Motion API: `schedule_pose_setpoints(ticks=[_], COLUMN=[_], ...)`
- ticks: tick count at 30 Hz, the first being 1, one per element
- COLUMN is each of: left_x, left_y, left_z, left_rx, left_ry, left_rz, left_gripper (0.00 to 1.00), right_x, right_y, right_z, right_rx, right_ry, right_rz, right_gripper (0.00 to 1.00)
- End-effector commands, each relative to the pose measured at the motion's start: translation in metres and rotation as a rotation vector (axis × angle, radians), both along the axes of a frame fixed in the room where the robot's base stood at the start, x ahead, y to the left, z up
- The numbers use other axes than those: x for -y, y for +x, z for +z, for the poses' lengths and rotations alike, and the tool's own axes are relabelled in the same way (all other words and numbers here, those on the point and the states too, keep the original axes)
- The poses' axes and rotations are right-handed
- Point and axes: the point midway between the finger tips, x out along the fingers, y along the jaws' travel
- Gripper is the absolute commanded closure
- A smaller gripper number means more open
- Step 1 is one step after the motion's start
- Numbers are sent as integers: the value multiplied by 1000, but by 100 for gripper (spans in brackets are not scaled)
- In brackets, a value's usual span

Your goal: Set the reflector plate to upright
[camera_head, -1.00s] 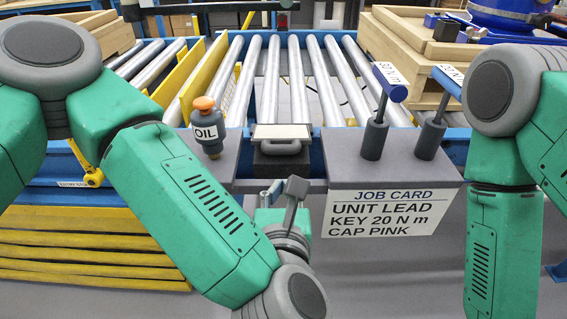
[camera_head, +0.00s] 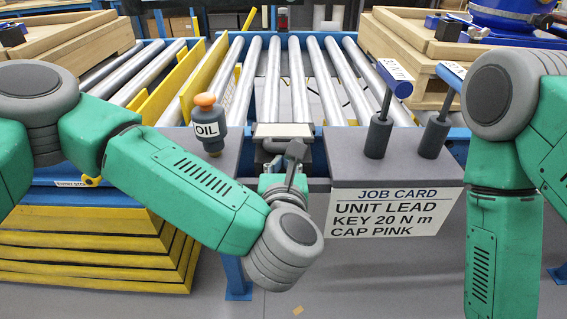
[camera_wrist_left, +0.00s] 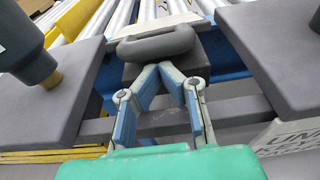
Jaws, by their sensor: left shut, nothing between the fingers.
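The reflector plate appears to be the pale, flat plate (camera_head: 284,130) between the two grey shelves at the front of the roller conveyor. A grey loop handle (camera_wrist_left: 156,42) is on its near side, and the pale plate (camera_wrist_left: 160,24) shows behind it in the left wrist view. The plate looks laid back rather than upright. My left gripper (camera_head: 274,172) is just in front of the plate, partly hidden by my wrist. In the left wrist view its fingers (camera_wrist_left: 164,70) meet at the tips, empty, close to the handle; contact cannot be told. My right gripper is outside the view.
An oil bottle (camera_head: 208,122) stands on the left shelf. Two T-handled tools (camera_head: 379,130) (camera_head: 435,132) stand on the right shelf above a job card (camera_head: 384,212). Wooden crates (camera_head: 70,45) and a yellow guide rail (camera_head: 203,78) flank the rollers.

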Motion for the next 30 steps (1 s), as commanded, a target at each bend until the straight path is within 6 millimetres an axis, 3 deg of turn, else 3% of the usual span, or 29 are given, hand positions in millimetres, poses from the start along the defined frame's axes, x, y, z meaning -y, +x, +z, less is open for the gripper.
schedule_pose_setpoints(ticks=[20, 30], left_x=[0, 1], left_y=[2, 5], left_z=[14, 32], left_rx=[-149, -272], left_ry=[-1, 0], left_rz=[1, 1], left_gripper=[100, 100], right_x=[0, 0], right_y=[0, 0], right_z=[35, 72], right_rx=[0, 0], right_ry=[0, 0], right_rz=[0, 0], right_gripper=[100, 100])
